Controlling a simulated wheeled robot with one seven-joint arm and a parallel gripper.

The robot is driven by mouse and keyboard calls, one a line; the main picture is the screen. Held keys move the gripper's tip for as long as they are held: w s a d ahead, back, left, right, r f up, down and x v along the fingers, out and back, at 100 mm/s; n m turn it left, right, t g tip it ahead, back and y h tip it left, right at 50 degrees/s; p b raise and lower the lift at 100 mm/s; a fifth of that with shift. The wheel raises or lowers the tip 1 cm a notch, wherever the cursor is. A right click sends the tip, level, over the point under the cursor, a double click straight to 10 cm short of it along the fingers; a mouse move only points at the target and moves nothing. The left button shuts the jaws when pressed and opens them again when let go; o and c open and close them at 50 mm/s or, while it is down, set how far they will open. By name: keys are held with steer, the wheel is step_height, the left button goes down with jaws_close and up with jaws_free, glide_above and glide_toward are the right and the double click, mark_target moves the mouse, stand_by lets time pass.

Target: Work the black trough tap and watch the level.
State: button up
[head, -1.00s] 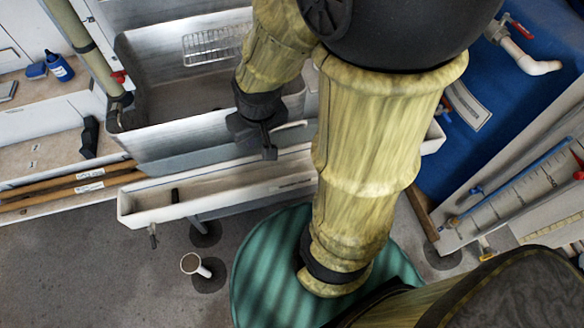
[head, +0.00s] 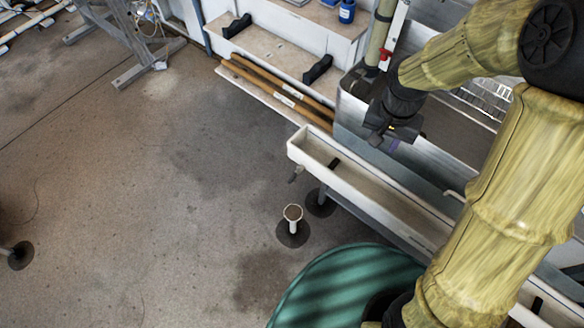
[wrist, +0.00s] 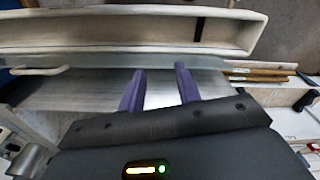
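A long white trough (head: 400,212) runs diagonally in the head view. It also shows across the top of the wrist view (wrist: 120,50). A small dark tap-like fitting (head: 296,174) hangs under its near left end; I cannot tell its setting. A short black piece (head: 333,163) lies inside the trough and shows as a dark bar in the wrist view (wrist: 199,30). No clear water level shows. My gripper (head: 384,140) is over the metal sink's front edge, behind the trough and apart from the tap. Its two purple fingers (wrist: 159,88) are apart with nothing between them.
A metal sink (head: 352,107) stands behind the trough. A green round tub (head: 335,290) is at the bottom. Wooden poles (head: 270,90) lie along the bench.

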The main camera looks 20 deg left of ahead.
steer(key=a+f+g+h+p, duration=0.1)
steer(key=a+f+p, duration=0.1)
steer(key=a, duration=1.1)
steer(key=m+h+p, duration=0.1)
steer(key=p, duration=0.1)
glide_above(292, 177)
steer(key=a, duration=0.4)
steer(key=f, duration=0.4)
steer(key=shift+w+d, duration=0.1)
steer(key=shift+w, duration=0.1)
steer(key=shift+f, duration=0.1)
steer(key=d+f, duration=0.1)
steer(key=f, duration=0.4)
steer(key=d+f, duration=0.1)
steer(key=f, duration=0.5)
steer(key=d+f+p, duration=0.1)
steer(key=f, duration=0.5)
steer(key=shift+s+d, duration=0.15)
steer(key=shift+d, duration=0.05)
jaws_close()
